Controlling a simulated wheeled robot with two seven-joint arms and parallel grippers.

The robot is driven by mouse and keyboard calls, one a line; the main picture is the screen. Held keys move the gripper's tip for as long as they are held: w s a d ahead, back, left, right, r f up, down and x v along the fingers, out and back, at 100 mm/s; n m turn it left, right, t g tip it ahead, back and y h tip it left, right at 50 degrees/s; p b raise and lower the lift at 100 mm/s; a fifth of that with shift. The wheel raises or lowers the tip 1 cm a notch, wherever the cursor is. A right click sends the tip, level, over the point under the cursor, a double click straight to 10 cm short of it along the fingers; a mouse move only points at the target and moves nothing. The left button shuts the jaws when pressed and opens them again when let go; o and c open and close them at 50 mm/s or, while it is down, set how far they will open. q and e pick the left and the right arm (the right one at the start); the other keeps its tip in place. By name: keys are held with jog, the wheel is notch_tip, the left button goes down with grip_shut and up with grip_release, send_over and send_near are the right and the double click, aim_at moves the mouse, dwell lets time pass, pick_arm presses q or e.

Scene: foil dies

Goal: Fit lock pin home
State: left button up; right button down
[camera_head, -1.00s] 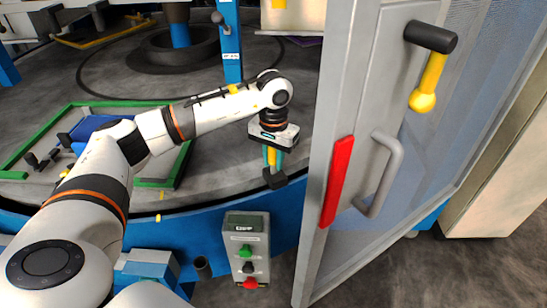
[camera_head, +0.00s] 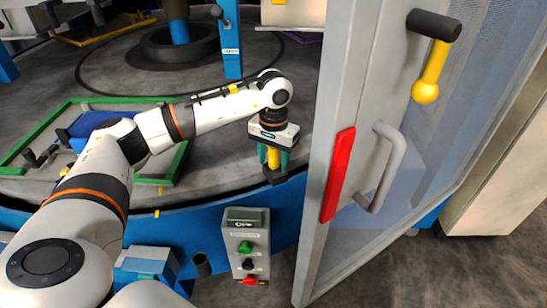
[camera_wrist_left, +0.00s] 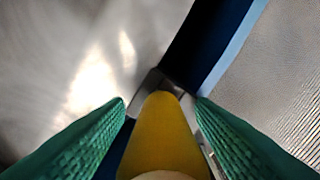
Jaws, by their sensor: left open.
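The yellow lock pin (camera_head: 273,158) stands upright at a dark block (camera_head: 275,177) on the rim of the round grey table. My left gripper (camera_head: 273,162) is above it, pointing down, with its green fingers open on either side of the pin. In the left wrist view the pin (camera_wrist_left: 163,137) lies between the two fingers (camera_wrist_left: 160,104), with gaps visible near the tips. Its far end meets a grey metal bracket (camera_wrist_left: 150,84). How deep the pin sits is hidden. My right gripper is not in view.
A grey door frame with a red strip (camera_head: 338,175) and a grey handle (camera_head: 386,168) stands close on the right. A yellow-knobbed lever (camera_head: 430,75) is on it. A button box (camera_head: 247,246) stands in front of the table. A green-edged frame (camera_head: 32,146) lies left.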

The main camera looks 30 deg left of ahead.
pick_arm(q)
notch_tip(320, 180, up, 12)
jog(key=shift+b, duration=1.1)
